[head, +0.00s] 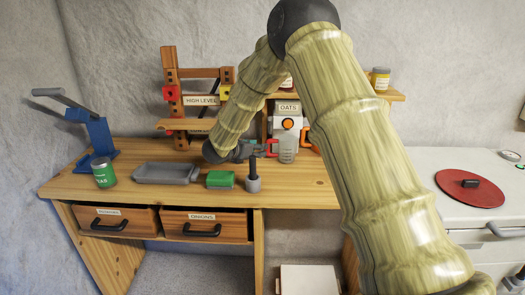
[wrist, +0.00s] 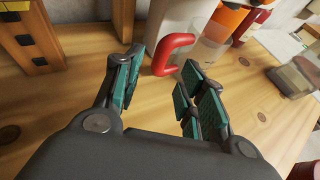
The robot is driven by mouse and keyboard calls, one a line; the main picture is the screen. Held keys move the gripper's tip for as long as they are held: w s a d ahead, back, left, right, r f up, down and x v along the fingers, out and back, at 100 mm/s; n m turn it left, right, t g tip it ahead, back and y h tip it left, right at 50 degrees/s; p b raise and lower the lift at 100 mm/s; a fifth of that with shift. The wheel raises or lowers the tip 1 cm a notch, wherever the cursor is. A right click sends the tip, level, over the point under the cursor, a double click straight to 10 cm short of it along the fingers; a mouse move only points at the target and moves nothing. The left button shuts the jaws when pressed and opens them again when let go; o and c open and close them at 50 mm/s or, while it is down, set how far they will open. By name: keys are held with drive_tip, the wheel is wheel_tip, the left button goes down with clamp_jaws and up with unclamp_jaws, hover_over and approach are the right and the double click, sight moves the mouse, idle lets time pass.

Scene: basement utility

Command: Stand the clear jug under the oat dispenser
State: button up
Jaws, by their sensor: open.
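The clear jug (head: 287,151) stands upright on the wooden workbench, in front of and below the oat dispenser (head: 287,108) labelled OATS. I cannot tell whether it is directly under the spout. In the wrist view the jug (wrist: 206,53) shows its red handle (wrist: 172,56) turned toward my gripper (wrist: 160,92). The gripper is open, its teal-padded fingers spread with the handle just beyond the gap between the tips. In the head view my gripper (head: 260,149) is left of the jug, partly hidden by my arm.
A grey tray (head: 166,173), a green block (head: 220,179), a grey holder (head: 253,184) and a green can (head: 103,173) stand on the bench. A wooden rack (head: 172,100) stands behind. A see-through container (wrist: 297,75) is right of the jug.

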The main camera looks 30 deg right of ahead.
drive_tip(key=v, duration=0.6)
drive_tip(key=shift+s+a+b, duration=0.15)
drive_tip(key=shift+a+b, duration=0.15)
drive_tip(key=shift+b, duration=0.1)
